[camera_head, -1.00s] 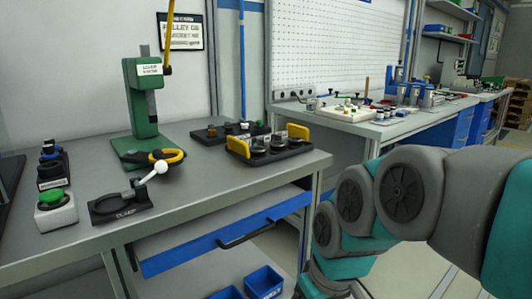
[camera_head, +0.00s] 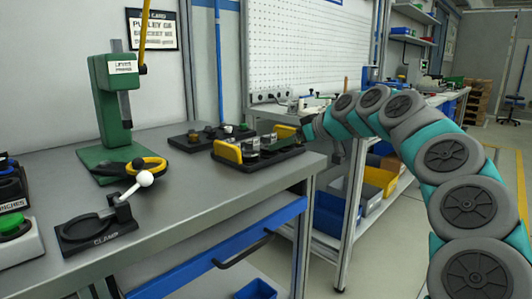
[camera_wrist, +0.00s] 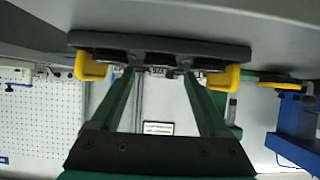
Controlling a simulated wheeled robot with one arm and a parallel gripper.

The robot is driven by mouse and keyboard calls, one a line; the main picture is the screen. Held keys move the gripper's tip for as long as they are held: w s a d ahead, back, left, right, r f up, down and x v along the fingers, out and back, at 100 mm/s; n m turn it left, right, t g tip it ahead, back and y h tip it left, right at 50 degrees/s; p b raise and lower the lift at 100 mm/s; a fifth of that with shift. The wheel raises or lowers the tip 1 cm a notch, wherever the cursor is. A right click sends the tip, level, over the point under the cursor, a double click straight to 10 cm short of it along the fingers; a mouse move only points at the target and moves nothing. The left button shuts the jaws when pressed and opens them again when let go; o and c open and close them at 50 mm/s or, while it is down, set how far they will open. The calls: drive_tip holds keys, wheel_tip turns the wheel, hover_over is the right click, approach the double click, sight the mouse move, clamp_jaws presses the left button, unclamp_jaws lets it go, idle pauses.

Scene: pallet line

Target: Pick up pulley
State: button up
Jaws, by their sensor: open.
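No part can be surely identified as the pulley. The dark tray (camera_head: 262,162) with yellow end handles holds small silver round parts (camera_head: 250,146) and stands near the bench's right end. My gripper (camera_wrist: 160,76) is open, its two green fingers pointing at the tray (camera_wrist: 160,44), which appears upside down at the top of the wrist view. Small silver parts (camera_wrist: 158,71) show between the fingertips; I cannot tell whether the fingers touch them.
The green press (camera_head: 112,100) stands on the bench (camera_head: 185,195) at left, with a black-and-yellow ring at its base. A clamp (camera_head: 92,232) with a white knob and a green button (camera_head: 14,226) are in front. Another dark tray (camera_head: 205,138) lies behind. A pegboard (camera_head: 300,45) rises behind.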

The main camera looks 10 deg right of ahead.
sight(265, 154)
drive_tip(key=shift+p+x, duration=0.65)
drive_tip(key=shift+x, duration=2.85)
drive_tip(key=shift+r, duration=0.2)
clamp_jaws()
drive_tip(key=shift+w+r, duration=0.1)
drive_tip(key=shift+r, duration=0.05)
